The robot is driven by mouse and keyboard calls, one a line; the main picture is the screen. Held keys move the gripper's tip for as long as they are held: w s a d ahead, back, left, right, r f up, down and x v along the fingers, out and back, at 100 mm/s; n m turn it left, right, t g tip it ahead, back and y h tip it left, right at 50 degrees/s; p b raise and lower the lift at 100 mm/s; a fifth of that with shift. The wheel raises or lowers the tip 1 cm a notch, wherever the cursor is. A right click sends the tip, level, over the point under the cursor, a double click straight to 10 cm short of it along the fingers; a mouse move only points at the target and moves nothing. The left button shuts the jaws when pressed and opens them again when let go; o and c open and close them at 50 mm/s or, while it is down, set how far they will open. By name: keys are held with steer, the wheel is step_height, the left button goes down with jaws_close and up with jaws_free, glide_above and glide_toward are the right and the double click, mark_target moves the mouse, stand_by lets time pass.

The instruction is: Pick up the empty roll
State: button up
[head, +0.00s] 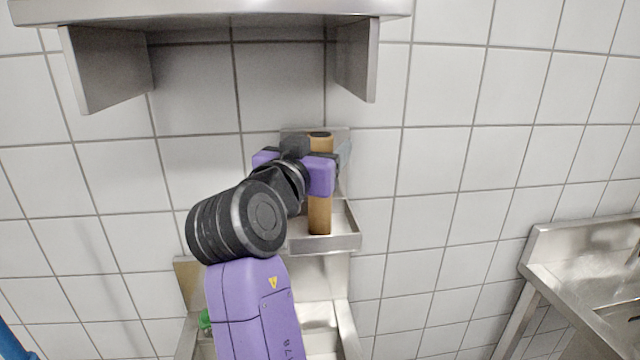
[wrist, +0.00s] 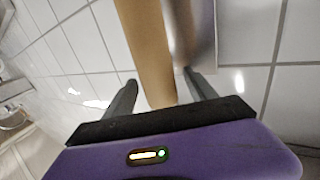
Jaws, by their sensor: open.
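The empty roll (head: 320,214) is a brown cardboard tube. It stands upright in a small metal wall tray (head: 326,244), and my gripper and wrist hide its middle in the head view. My gripper (head: 322,160) is level with the roll's upper part. In the wrist view the roll (wrist: 150,50) passes between the two dark fingers of my gripper (wrist: 158,84). The fingers are apart, with a visible gap on each side of the roll.
A metal shelf (head: 220,12) with side brackets hangs above. A metal sink unit (head: 575,265) is at the right. A green object (head: 205,319) shows below, left of my arm. The tiled wall (head: 445,130) is close behind the tray.

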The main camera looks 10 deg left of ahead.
jaws_close()
stand_by(0.3)
